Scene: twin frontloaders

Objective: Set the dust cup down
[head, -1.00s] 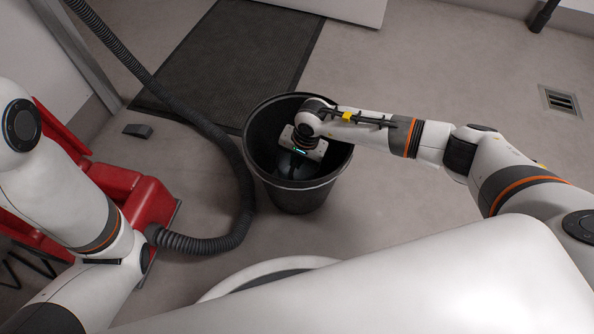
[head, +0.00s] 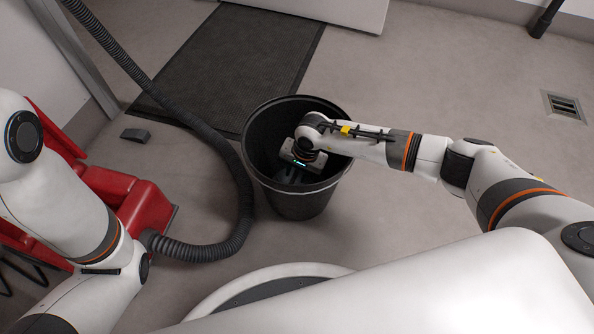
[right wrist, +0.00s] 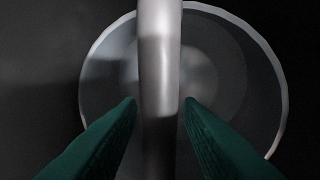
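The dust cup shows in the right wrist view as a clear round cup (right wrist: 240,60) with a pale rim and a grey bar-like handle (right wrist: 160,60) across it. My right gripper (right wrist: 161,102) has its green fingers on either side of the handle, with a thin gap showing at each side. In the head view my right gripper (head: 298,170) points down inside the black bin (head: 262,135); the cup there is mostly hidden by the gripper and shadow. I cannot tell whether the cup rests on the bin's bottom. My left gripper is out of view.
A black ribbed hose (head: 238,170) runs close past the bin's left side. A red machine (head: 125,195) stands at the left. A dark mat (head: 240,55) lies behind the bin, and a small dark block (head: 135,134) lies on the floor. The floor right of the bin is clear.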

